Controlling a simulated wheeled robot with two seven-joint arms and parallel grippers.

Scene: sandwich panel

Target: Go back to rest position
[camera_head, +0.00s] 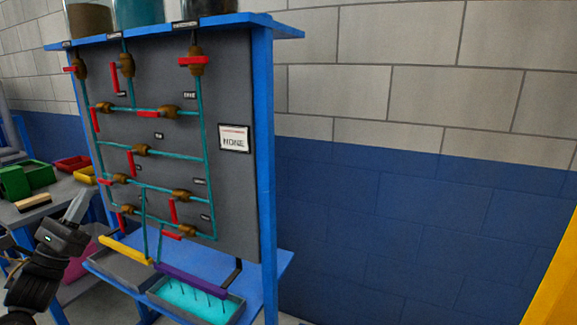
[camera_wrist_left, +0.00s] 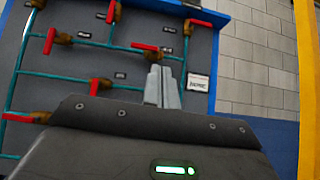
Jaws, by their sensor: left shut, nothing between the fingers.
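My left gripper (camera_head: 77,207) is at the lower left of the head view, in front of the panel's left edge. Its fingers are shut with nothing between them and point up. In the left wrist view the closed fingers (camera_wrist_left: 162,87) stand in front of the panel. The grey panel (camera_head: 232,80) in its blue frame carries teal pipes, brown valve bodies and several red handles (camera_head: 194,60). A white sign (camera_head: 234,138) reading "NONE" hangs on its right side. My right gripper is in neither view.
A table at left has green bins (camera_head: 15,183), red and yellow bins (camera_head: 72,163) and a brush-like block (camera_head: 33,202). A yellow post (camera_head: 556,275) stands at right.

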